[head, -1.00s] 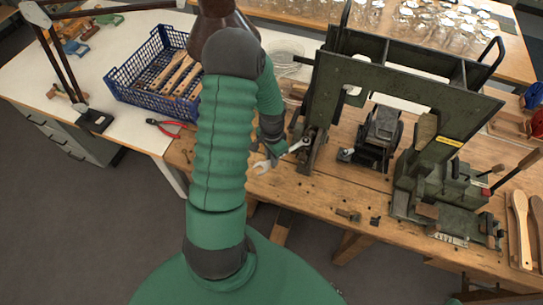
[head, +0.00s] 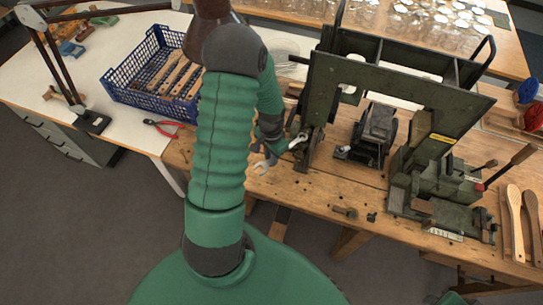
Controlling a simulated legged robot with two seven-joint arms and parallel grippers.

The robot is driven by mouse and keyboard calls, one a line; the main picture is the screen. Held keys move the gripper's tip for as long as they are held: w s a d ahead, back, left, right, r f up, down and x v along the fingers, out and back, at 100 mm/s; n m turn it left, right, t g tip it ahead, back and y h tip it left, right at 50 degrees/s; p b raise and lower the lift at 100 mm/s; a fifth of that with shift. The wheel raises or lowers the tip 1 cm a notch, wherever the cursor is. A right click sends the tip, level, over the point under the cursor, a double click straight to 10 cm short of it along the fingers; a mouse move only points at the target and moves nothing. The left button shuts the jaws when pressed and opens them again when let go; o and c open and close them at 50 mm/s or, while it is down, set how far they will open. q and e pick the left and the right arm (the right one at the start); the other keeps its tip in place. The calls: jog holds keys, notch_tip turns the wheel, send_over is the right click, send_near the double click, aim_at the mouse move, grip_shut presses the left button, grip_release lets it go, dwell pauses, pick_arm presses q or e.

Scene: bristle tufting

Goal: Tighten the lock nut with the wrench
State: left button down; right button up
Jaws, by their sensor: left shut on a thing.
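My left gripper (head: 273,152) is at the front left of the dark green machine (head: 331,80), partly hidden behind my green arm. It is shut on a silver wrench (head: 297,143). One wrench end is close against the fitting at the foot of the machine's left post; the open-ended jaw (head: 261,168) sticks out below left of the gripper. The lock nut cannot be made out at this size. I cannot tell whether the wrench is seated on it. My right gripper is not in view.
A blue crate (head: 118,91) with wooden brush handles stands on the white bench to the left, with red pliers (head: 160,127) in front. A second machine unit (head: 440,200) and wooden paddles (head: 515,222) are on the right. Small parts (head: 345,212) lie near the wooden bench's front edge.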

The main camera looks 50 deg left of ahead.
pick_arm(q)
jog(key=shift+r+p, duration=1.85)
jog(key=shift+r, duration=0.4)
jog(key=shift+f, duration=0.1)
